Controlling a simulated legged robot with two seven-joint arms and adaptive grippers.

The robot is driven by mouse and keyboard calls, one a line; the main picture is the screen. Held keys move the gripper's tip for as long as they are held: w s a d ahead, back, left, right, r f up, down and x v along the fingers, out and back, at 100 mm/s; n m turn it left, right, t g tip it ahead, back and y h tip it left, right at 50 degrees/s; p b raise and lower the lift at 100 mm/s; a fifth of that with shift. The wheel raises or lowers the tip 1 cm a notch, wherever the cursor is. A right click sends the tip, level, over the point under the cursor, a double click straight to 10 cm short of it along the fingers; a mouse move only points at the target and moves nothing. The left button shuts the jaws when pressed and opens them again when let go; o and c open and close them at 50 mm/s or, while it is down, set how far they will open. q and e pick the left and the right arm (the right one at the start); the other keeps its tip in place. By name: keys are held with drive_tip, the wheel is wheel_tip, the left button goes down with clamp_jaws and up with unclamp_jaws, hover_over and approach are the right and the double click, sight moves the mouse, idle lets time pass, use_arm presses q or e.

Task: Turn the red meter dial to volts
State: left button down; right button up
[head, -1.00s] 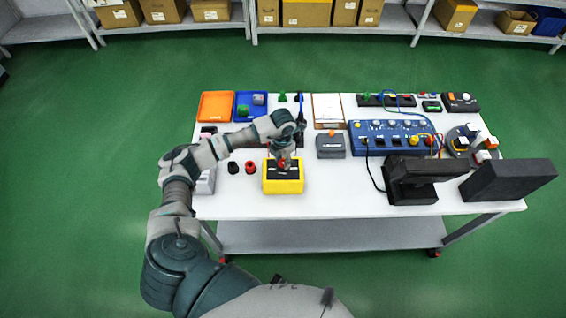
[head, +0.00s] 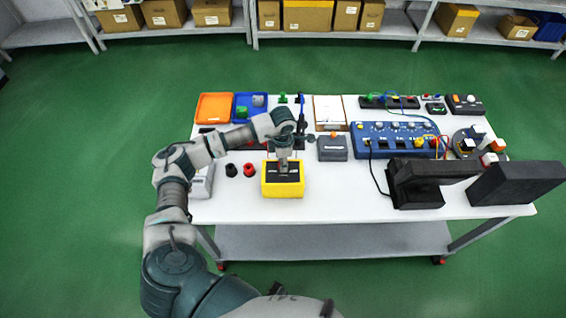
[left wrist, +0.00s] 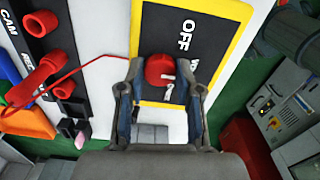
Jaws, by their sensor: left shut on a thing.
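The yellow meter (head: 269,190) with a black face stands near the front edge of the white table. In the left wrist view its yellow rim (left wrist: 222,70) frames a black panel with "OFF" and a partly hidden second label. The red dial (left wrist: 158,66) sits on that panel and carries white marks; I cannot tell its exact setting. My left gripper (head: 284,170) points down onto the meter face. In the left wrist view its two fingers (left wrist: 161,88) are on either side of the dial, shut on it. My right gripper is out of view.
Black and red round parts (head: 231,170) lie left of the meter. A grey box (head: 332,154) and a blue panel with cables (head: 390,148) stand to the right. An orange tray (head: 214,96) is at the back left. White table is bare in front of the grey box.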

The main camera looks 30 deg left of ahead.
use_arm(q)
drive_tip(key=shift+f, duration=0.15)
drive_tip(key=c, duration=0.8)
unclamp_jaws()
drive_tip(key=shift+o, duration=0.2)
drive_tip(key=shift+a, duration=0.1)
wheel_tip(320, 180, up, 12)
drive_tip(key=shift+w, duration=0.15)
drive_tip(key=shift+a+f, duration=0.1)
